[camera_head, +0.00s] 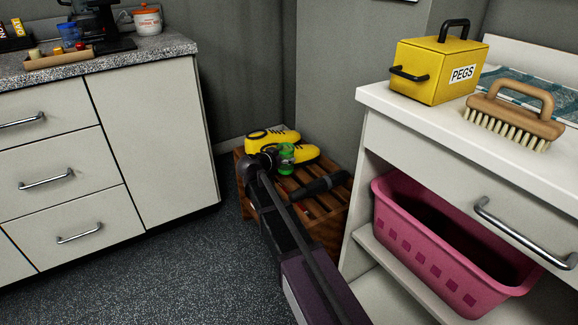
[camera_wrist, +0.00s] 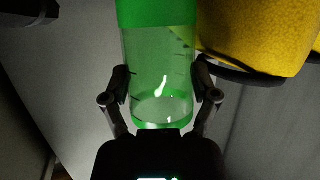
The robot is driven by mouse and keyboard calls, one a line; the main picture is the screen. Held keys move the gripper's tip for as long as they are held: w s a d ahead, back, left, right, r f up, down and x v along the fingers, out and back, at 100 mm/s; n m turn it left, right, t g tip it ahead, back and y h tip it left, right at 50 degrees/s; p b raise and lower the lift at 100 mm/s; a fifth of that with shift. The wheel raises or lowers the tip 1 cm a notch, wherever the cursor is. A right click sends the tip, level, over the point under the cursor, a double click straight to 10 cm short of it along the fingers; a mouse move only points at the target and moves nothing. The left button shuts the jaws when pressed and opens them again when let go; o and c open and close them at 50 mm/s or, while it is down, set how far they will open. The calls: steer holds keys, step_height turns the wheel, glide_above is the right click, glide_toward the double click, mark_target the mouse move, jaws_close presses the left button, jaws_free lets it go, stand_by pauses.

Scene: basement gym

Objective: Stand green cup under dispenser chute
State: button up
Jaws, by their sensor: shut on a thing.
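The green cup, see-through with a solid green band, is between the two fingers of my gripper (camera_wrist: 162,82) in the wrist view. The fingers are shut on its sides. In the head view the green cup (camera_head: 287,153) shows small beside my gripper (camera_head: 270,153), just in front of yellow shoes and above a wooden slatted rack. Whether the cup touches the rack cannot be told. A dark machine (camera_head: 95,18) on the left counter is cut by the top edge; no dispenser chute can be made out for certain.
Yellow shoes (camera_head: 300,147) lie on the slatted rack (camera_head: 325,205) between two cabinets. The left counter (camera_head: 150,50) holds a wooden tray (camera_head: 58,61), a blue cup (camera_head: 69,33) and a white-and-orange pot (camera_head: 147,20). The right counter holds a yellow PEGS box (camera_head: 430,75) and a brush (camera_head: 520,105).

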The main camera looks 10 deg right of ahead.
mark_target(286, 165)
steer(key=shift+w+d, duration=0.35)
steer(key=shift+d, duration=0.1)
steer(key=shift+f, duration=0.2)
steer(key=shift+f+b, duration=1.65)
steer(key=shift+b, duration=0.15)
steer(key=shift+f, duration=0.1)
steer(key=o, duration=0.8)
